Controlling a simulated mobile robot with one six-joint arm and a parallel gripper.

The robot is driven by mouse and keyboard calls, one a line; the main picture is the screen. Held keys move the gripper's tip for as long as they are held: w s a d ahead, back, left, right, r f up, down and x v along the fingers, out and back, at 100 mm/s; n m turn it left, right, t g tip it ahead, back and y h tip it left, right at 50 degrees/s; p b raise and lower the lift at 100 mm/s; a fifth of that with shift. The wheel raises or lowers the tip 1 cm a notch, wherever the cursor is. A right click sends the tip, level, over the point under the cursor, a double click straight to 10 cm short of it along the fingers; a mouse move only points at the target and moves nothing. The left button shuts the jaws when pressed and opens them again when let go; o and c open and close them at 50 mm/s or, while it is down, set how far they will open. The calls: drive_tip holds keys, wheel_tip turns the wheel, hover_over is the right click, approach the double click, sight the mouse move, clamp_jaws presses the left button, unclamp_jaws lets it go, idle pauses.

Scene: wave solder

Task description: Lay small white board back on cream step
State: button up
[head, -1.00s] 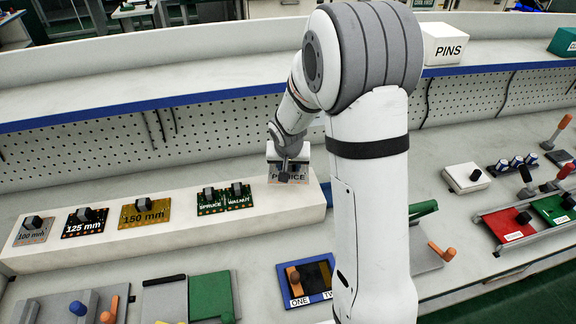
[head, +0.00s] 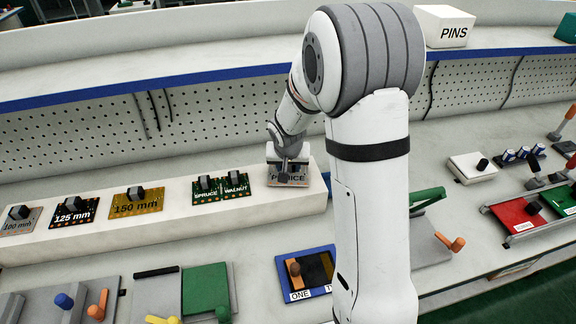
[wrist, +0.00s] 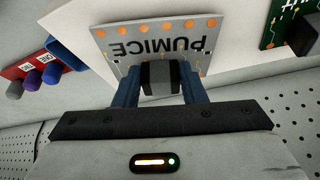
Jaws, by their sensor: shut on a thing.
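The small white board (head: 299,182), a pale grey-white plate lettered PUMICE, is over the right end of the cream step (head: 180,223). It also shows in the wrist view (wrist: 160,46), upside down, with orange dots along its edge. My gripper (wrist: 160,80) is shut on the dark block-shaped handle of the board. In the head view my gripper (head: 284,173) hides part of the lettering. The board looks level and close to the step's top. I cannot tell whether it touches.
Green boards SPRUCE (head: 206,194) and WALNUT (head: 237,191) sit left of it on the step, then the 150 mm (head: 137,208), 125 mm (head: 72,217) and 100 mm (head: 17,226) boards. A perforated back panel (head: 220,125) rises behind. A blue tray (head: 284,268) lies in front.

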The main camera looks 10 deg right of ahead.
drive_tip(key=shift+f+b, duration=0.55)
drive_tip(key=shift+b, duration=0.05)
drive_tip(key=o, duration=1.4)
drive_tip(key=shift+c, duration=0.2)
drive_tip(key=shift+r, duration=0.1)
drive_tip(key=shift+v, duration=3.85)
